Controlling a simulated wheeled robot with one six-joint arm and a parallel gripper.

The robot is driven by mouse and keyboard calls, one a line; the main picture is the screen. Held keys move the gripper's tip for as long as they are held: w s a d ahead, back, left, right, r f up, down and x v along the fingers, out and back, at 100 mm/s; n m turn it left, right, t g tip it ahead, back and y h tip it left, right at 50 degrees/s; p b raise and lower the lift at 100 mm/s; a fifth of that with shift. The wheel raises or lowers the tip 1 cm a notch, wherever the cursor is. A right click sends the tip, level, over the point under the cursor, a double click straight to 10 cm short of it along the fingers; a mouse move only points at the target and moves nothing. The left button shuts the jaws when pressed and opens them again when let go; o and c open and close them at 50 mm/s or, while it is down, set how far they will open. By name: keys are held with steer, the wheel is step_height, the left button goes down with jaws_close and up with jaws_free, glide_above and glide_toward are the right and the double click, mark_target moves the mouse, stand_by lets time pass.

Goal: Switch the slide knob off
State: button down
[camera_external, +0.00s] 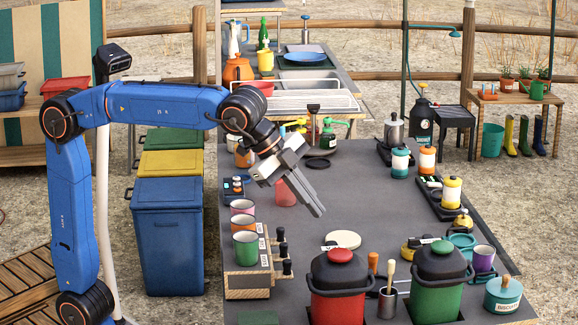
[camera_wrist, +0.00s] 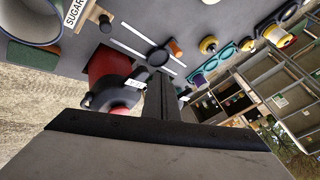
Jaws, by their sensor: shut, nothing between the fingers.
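My gripper (camera_external: 317,210) is shut and empty, pointing down and right above the dark worktop. In the wrist view its closed fingers (camera_wrist: 160,95) stand in the middle. I cannot tell for sure which thing is the slide knob. Several black knobs (camera_external: 283,249) stick out from the right side of a labelled wooden box (camera_external: 247,284), below and left of my fingertips. One black knob (camera_wrist: 105,22) shows near a SUGAR label in the wrist view. My gripper looks apart from these knobs. No on or off marking is readable.
A red canister (camera_external: 338,304) and a green canister (camera_external: 436,292) stand at the front. Mugs (camera_external: 245,249) sit on the wooden box. A white disc (camera_external: 342,240) lies near the middle. Lanterns (camera_external: 452,190) stand along the right side.

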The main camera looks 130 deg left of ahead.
steer(key=shift+w+a+f, duration=0.15)
steer(key=shift+f, duration=0.75)
steer(key=shift+w+a+f, duration=0.15)
steer(key=shift+a+f, duration=0.05)
steer(key=shift+f, duration=0.7)
steer(key=shift+w+a+f, duration=0.15)
steer(key=shift+f, duration=0.75)
steer(key=x, duration=0.9)
steer(key=shift+w+a+f, duration=0.1)
steer(key=shift+f, duration=0.1)
steer(key=shift+w+a+f, duration=0.15)
steer(key=shift+w+a, duration=0.05)
steer(key=shift+a, duration=0.3)
steer(key=shift+w+a+f, duration=0.1)
steer(key=shift+w+a, duration=0.15)
steer(key=shift+a, duration=0.3)
steer(key=shift+w+a, duration=0.15)
steer(key=shift+a, duration=0.3)
steer(key=shift+w+a, duration=0.2)
steer(key=shift+a, duration=0.3)
steer(key=w+a, duration=0.8)
steer(key=shift+w, duration=0.1)
